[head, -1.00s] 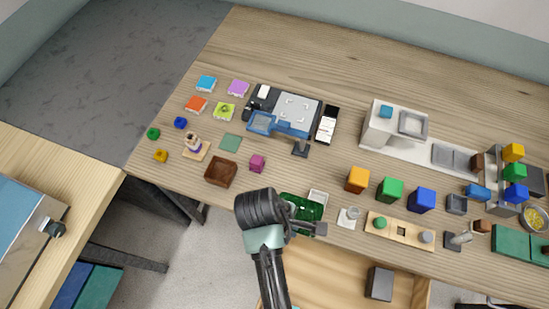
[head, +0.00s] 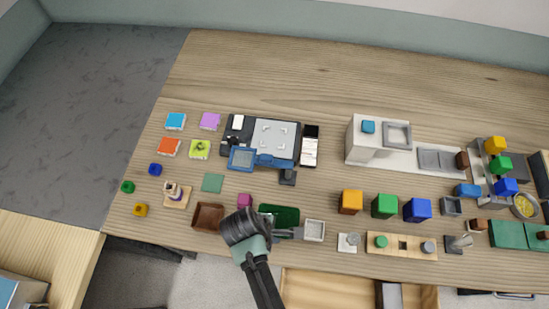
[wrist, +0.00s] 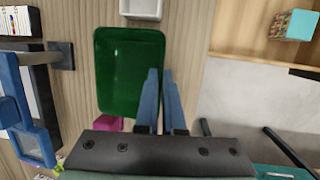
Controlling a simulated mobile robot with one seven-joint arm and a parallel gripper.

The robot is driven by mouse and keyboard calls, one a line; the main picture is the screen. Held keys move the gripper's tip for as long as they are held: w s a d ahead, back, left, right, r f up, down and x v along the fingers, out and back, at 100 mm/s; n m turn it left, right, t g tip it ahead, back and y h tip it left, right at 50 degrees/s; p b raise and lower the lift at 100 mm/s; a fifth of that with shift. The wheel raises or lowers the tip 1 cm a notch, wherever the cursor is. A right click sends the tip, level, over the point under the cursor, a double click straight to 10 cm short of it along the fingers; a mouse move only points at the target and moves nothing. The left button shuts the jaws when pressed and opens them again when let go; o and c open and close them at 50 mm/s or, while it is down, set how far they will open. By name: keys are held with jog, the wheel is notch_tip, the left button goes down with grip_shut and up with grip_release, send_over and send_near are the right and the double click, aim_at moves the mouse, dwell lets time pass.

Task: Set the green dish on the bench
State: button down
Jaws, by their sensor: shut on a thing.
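The green dish (head: 287,215) is a dark green, shallow rectangular tray near the bench's front edge in the head view. It lies between a magenta cube (head: 245,200) and a small white square tray (head: 314,230). It also shows whole in the wrist view (wrist: 130,65), level over the wood of the bench (head: 330,75). My gripper (wrist: 162,72) is shut on the dish's right rim in the wrist view, one finger on each side. In the head view my gripper (head: 292,233) reaches the dish's front side. I cannot tell whether the dish touches the bench.
A brown bowl (head: 208,216) stands left of the magenta cube. A blue framed device (head: 262,160) is behind the dish. Orange, green and blue cubes (head: 384,205) stand to the right. An open drawer (head: 325,285) juts out below the front edge. The bench's back strip is clear.

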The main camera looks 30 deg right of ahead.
jog(key=shift+f, duration=1.3)
jog(key=c, duration=1)
grip_release()
jog(key=shift+f, duration=0.1)
